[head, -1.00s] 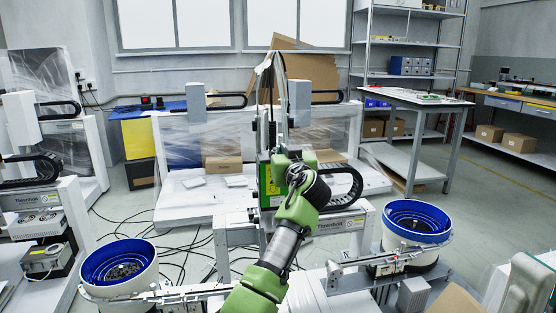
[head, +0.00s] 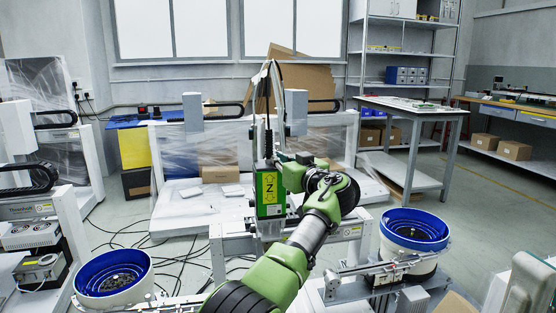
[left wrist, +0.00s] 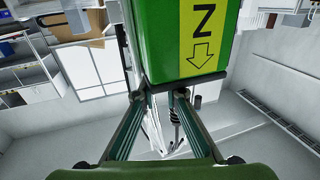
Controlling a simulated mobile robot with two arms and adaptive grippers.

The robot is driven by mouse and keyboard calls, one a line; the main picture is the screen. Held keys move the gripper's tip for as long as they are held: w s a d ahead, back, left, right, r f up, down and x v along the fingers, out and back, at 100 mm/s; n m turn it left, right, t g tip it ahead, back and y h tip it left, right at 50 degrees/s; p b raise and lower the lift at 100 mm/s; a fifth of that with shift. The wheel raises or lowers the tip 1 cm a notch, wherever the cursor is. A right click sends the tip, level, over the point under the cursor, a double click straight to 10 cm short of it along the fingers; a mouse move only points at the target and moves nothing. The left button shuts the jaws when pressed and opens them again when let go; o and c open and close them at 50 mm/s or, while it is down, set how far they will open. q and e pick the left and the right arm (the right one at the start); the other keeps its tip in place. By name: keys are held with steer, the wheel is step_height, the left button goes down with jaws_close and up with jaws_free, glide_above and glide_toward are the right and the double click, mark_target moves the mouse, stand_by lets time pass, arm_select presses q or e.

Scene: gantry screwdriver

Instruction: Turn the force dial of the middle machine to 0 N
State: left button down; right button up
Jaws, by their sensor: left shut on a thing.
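The middle machine's green head (head: 270,190), with a yellow Z label, stands at the centre of the head view. It fills the top of the left wrist view (left wrist: 165,45). My left gripper (left wrist: 172,93) has its two fingers drawn together at the black edge of this head, shut on a small dark part there. I take this part to be the force dial, but the fingers hide most of it and no scale reading shows. In the head view, my green arm hides much of the machine's right side. My right gripper is not in view.
Blue bowl feeders stand at the left (head: 113,275) and right (head: 414,228) of the middle machine. Another white machine (head: 40,205) stands at the left edge. Cables rise from the green head. A grey table (head: 410,105) stands behind on the right.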

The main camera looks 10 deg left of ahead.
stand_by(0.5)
arm_select(q)
steer(key=c, duration=2.1)
jaws_free()
steer(key=shift+a+m+t+h, duration=0.1)
steer(key=shift+m+t+h, duration=0.4)
steer(key=shift+h, duration=0.2)
